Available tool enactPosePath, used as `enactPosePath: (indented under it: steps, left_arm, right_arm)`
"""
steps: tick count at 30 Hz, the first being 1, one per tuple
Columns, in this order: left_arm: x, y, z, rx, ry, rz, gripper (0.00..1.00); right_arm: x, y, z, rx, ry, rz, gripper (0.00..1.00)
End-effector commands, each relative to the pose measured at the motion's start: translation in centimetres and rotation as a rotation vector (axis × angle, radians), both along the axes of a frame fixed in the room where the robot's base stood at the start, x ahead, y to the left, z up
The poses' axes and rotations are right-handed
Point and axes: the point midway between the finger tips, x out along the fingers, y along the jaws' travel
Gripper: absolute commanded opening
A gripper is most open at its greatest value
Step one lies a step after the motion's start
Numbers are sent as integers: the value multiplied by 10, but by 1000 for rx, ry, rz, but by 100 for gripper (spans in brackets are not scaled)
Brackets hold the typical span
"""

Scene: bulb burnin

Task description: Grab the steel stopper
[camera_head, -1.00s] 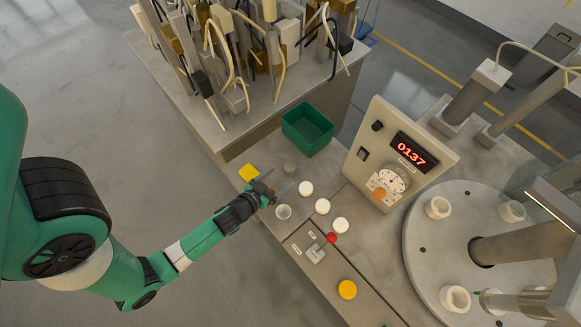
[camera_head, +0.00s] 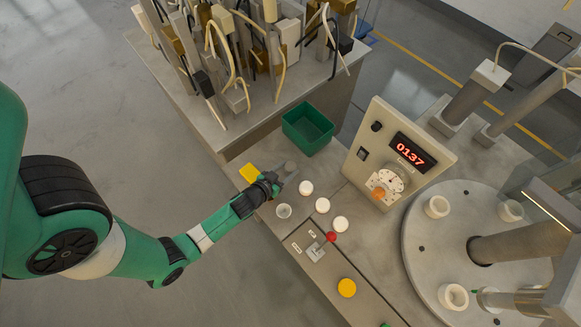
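A small grey cylinder (camera_head: 290,166), which looks like the steel stopper, stands on the bench near its back left end. My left gripper (camera_head: 283,178) reaches in from the left and is right at the near side of the stopper, its fingers partly overlapping it in the picture. The fingers are small and blend with the bench, so I cannot tell how wide they stand or whether they touch the stopper. My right gripper is not in view.
A clear cup (camera_head: 283,211) and white round pieces (camera_head: 323,206) stand in front. A green bin (camera_head: 308,128) is behind. A control box (camera_head: 397,155) and a round turntable (camera_head: 422,215) stand to the right.

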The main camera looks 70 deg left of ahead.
Motion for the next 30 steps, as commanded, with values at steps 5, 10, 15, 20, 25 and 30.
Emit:
enactPosePath:
  steps: [5, 10, 15, 20, 25, 30]
  left_arm:
    - [0, 0, 0, 0, 0, 0, 21]
    - [0, 0, 0, 0, 0, 0, 0]
    - [0, 0, 1, 1, -1, 0, 0]
    - [0, 0, 6, 1, 0, 0, 0]
    - [0, 0, 27, 1, 0, 0, 0]
    - [-5, -16, 45, 2, -2, -8, 0]
  right_arm:
    - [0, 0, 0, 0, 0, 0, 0]
    - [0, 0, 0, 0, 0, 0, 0]
    - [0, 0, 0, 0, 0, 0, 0]
    - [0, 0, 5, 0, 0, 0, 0]
    - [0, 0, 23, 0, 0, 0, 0]
    - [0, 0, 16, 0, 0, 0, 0]
